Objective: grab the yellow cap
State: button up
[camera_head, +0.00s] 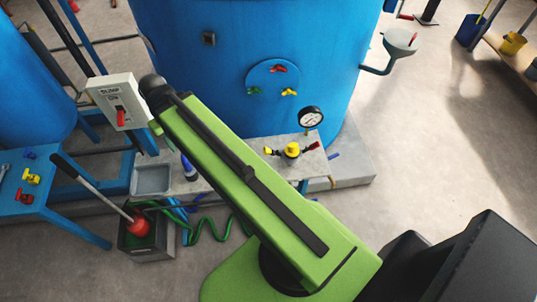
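A small yellow cap-like piece (291,150) sits upright on a grey bench in front of the big blue tank, right of my green arm. A smaller yellow part lies just left of it and a red handle just right of it. My arm crosses the picture from lower right to upper left, its dark rounded joint at the upper left. My gripper and its fingers do not show; they seem hidden beyond or under the arm. Nothing seen touches the yellow piece.
A pressure gauge (310,117) stands just behind the yellow piece. The blue tank (250,50) carries red, green and yellow handles. A white switch box (118,101) is near my arm's far end.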

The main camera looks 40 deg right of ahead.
aim_at(292, 150)
jog(key=u, duration=0.3)
jog(key=k, duration=1.35)
jog(key=z, duration=0.9)
jog(key=i, duration=1)
